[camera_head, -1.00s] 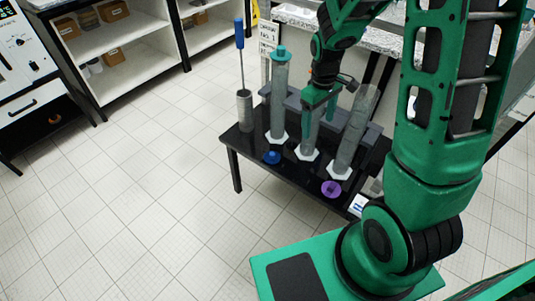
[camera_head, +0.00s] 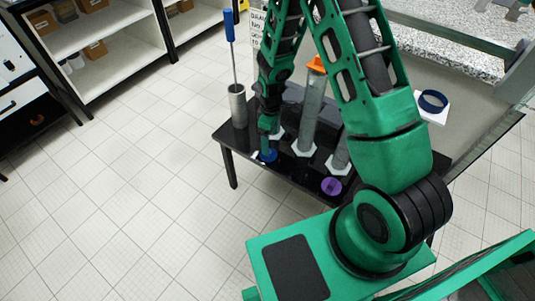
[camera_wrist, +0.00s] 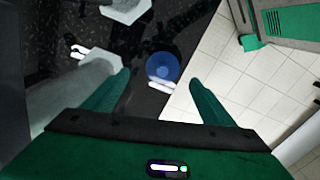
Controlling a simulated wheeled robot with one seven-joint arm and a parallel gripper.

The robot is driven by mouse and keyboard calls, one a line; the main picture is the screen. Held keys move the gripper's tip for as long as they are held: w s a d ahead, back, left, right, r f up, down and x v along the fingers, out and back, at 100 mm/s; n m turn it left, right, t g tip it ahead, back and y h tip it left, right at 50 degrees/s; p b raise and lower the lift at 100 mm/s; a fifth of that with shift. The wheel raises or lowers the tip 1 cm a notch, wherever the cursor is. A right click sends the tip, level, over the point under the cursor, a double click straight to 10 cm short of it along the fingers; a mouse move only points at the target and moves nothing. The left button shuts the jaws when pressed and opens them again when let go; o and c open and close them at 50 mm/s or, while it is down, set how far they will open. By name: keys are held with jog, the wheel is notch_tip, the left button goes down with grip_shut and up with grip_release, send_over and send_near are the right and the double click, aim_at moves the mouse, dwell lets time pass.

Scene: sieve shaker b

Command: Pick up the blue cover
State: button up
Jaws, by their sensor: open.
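The blue cover (camera_head: 269,156) lies near the front edge of the black table (camera_head: 229,138), at its left part. In the wrist view the round blue cover (camera_wrist: 162,67) shows between my two green fingers, a little beyond their tips. My gripper (camera_head: 266,143) is directly above the cover in the head view and partly hides it. My gripper (camera_wrist: 160,78) is open and empty. I cannot tell whether the fingertips touch the cover.
A clear cylinder with an orange top (camera_head: 317,65) stands right of my gripper; another is partly behind my arm. A purple cover (camera_head: 331,186) lies near the front edge. A metal holder (camera_head: 237,106) with a blue-handled tool stands left. Open floor lies in front.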

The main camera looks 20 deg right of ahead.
jog(key=shift+s+a+f, duration=0.1)
jog(key=shift+a+f, duration=0.05)
jog(key=shift+f, duration=1.65)
jog(key=shift+s+a+f, duration=0.1)
jog(key=shift+f, duration=1.7)
jog(key=c, duration=1.1)
